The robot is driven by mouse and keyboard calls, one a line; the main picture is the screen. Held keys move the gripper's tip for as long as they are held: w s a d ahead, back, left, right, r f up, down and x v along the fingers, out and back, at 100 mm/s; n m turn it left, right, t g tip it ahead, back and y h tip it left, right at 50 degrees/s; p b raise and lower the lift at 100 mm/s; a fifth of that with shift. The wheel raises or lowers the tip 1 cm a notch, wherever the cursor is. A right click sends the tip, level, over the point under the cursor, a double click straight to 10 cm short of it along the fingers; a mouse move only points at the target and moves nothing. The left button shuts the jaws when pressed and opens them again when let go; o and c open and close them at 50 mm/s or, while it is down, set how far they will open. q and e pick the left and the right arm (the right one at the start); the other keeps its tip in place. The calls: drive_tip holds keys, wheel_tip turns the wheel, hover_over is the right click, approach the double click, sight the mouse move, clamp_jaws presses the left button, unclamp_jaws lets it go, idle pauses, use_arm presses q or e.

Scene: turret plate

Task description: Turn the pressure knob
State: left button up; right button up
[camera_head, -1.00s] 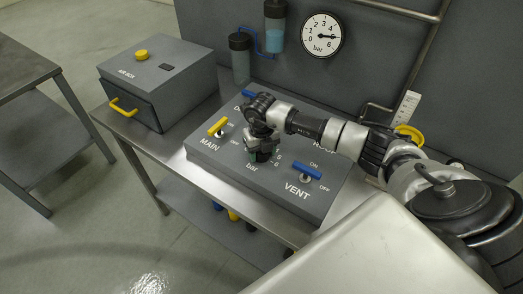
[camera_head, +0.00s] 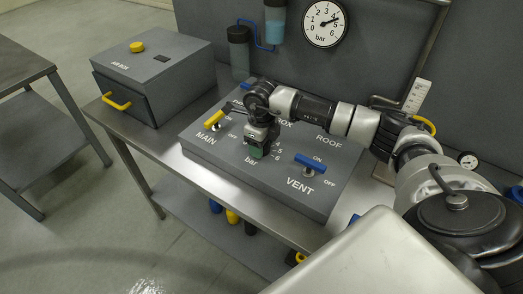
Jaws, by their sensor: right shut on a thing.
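The grey control panel (camera_head: 200,151) on the metal bench carries the pressure knob, marked "bar" with numbers beside it. My right gripper (camera_head: 257,151) points down over the knob and is shut on it. The fingers and wrist hide most of the knob; a green part shows at the fingertips. The round pressure gauge (camera_head: 324,36) on the back wall reads in bar, its needle pointing right and slightly up. My left gripper is not in view.
A yellow MAIN lever (camera_head: 214,119) is left of my gripper and a blue VENT lever (camera_head: 310,162) is to its right. The grey air box (camera_head: 160,75) stands at the bench's left end. A pale box-like surface (camera_head: 390,255) fills the lower right.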

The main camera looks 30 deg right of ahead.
drive_tip(key=n+b, duration=0.5)
drive_tip(key=n, duration=0.1)
drive_tip(key=shift+w+f, duration=0.1)
drive_tip(key=shift+n+b, duration=1.45)
drive_tip(key=shift+n, duration=0.65)
drive_tip(key=shift+r, duration=0.2)
drive_tip(key=shift+w, duration=0.1)
drive_tip(key=o, duration=0.9)
wheel_tip(320, 180, up, 11)
drive_tip(key=shift+f+b, duration=0.1)
drive_tip(key=shift+b, duration=0.6)
